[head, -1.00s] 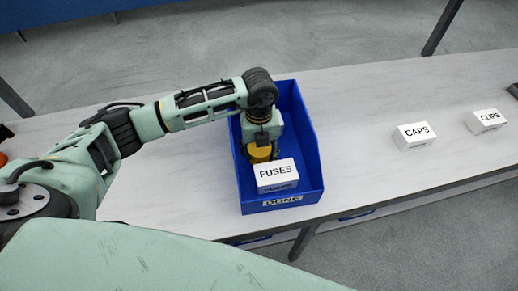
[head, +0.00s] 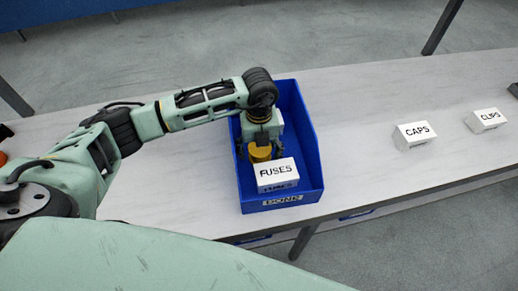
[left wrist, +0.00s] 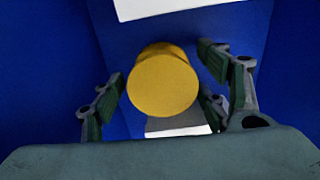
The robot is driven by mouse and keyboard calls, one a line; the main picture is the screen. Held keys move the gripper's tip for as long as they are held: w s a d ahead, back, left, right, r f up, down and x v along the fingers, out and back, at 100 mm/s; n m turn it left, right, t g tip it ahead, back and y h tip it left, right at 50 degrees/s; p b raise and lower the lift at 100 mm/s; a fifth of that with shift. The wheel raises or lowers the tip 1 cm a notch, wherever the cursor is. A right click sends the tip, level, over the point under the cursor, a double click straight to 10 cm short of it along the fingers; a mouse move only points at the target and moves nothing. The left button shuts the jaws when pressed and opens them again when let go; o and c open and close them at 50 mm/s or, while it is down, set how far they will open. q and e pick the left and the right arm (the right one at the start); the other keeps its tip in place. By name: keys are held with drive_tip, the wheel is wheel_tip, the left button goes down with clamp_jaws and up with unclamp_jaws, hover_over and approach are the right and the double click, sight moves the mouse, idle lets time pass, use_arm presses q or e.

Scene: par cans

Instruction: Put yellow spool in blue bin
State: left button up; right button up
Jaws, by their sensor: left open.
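The yellow spool (head: 260,153) is inside the blue bin (head: 308,150), behind the white FUSES box, under my left gripper (head: 263,152). In the left wrist view the spool (left wrist: 163,82) shows its round end between my left gripper's fingers (left wrist: 165,95). The fingers are spread, with a gap to the spool visible on each side. The bin's blue walls (left wrist: 40,70) surround them. My right gripper is not in view.
The white FUSES box (head: 276,174) stands in the front of the bin, close to the spool. White CAPS (head: 414,135) and CLIPS (head: 487,120) boxes stand on the table (head: 365,150) at right. The table between bin and CAPS is clear.

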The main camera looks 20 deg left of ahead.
use_arm(q)
drive_tip(key=shift+r, duration=0.65)
wheel_tip(320, 180, up, 11)
drive_tip(key=b, duration=0.1)
